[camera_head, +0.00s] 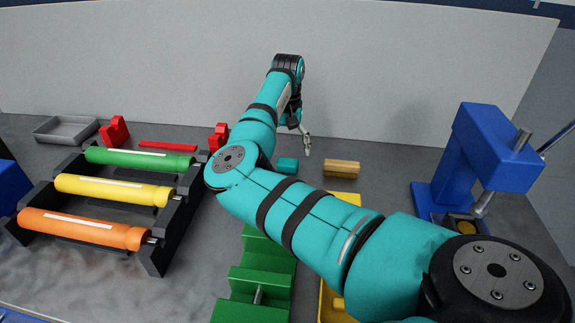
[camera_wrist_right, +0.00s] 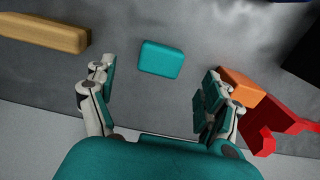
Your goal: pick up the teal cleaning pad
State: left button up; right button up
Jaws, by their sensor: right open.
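The teal cleaning pad (camera_head: 287,165) is a small rounded block lying on the grey work surface near the back wall. In the right wrist view the pad (camera_wrist_right: 161,59) lies flat, slightly tilted in the picture, between and a little beyond the fingertips. My right gripper (camera_head: 299,145) points down just above and beside the pad in the head view. In the wrist view its fingers (camera_wrist_right: 152,84) are spread wide with nothing between them. The pad is apart from both fingers as far as I can see. My left gripper does not show.
A wooden block (camera_head: 341,168) lies right of the pad. A red piece (camera_head: 219,136) stands left of it; an orange block (camera_wrist_right: 242,87) lies close to one finger. A roller rack (camera_head: 170,222) is at left, a blue press (camera_head: 468,160) at right, green blocks (camera_head: 262,280) in front.

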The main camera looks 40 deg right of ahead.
aim_at(287, 162)
jog(key=shift+f+p, duration=0.35)
jog(key=shift+f, duration=2.45)
jog(key=shift+a, duration=0.1)
jog(key=shift+c, duration=0.3)
jog(key=c, duration=1)
